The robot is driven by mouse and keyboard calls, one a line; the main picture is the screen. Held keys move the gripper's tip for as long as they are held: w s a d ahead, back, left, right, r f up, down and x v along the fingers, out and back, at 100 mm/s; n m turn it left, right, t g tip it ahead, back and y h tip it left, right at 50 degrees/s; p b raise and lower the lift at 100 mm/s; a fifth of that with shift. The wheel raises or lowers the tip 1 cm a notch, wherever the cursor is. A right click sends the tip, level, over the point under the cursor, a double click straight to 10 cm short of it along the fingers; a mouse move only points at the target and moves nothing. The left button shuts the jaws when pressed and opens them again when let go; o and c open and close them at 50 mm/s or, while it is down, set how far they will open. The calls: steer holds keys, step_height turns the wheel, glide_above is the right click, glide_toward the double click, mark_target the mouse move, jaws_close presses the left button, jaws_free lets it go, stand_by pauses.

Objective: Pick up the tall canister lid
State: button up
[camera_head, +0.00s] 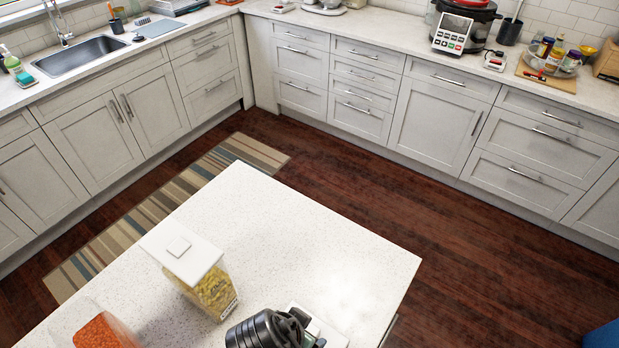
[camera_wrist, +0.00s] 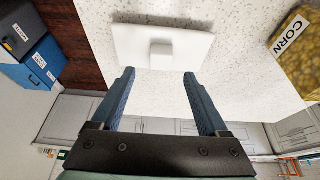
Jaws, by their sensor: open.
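A white square lid (camera_wrist: 180,45) with a small block knob lies flat on the speckled white counter, just beyond my fingertips in the wrist view. In the head view a part of it (camera_head: 331,334) shows beside my gripper (camera_head: 300,322), which hides the rest. In the wrist view my gripper (camera_wrist: 159,74) is open and empty. Its two blue fingers point toward the lid, one to each side of the knob, with the knob ahead of the gap. I cannot tell the exact height of the fingertips above the lid.
A clear canister of corn (camera_head: 212,292) with a white lid (camera_head: 190,262) stands left of my gripper; it also shows in the wrist view (camera_wrist: 303,60). A canister with orange contents (camera_head: 98,332) is at the lower left. The counter (camera_head: 290,230) beyond is clear.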

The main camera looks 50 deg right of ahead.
steer(key=shift+a+p+x, duration=0.1)
steer(key=shift+p+x, duration=0.2)
steer(key=shift+x, duration=0.95)
steer(key=shift+a+p+x, duration=0.15)
steer(key=shift+p+x, duration=0.15)
steer(key=shift+x, duration=0.95)
jaws_close()
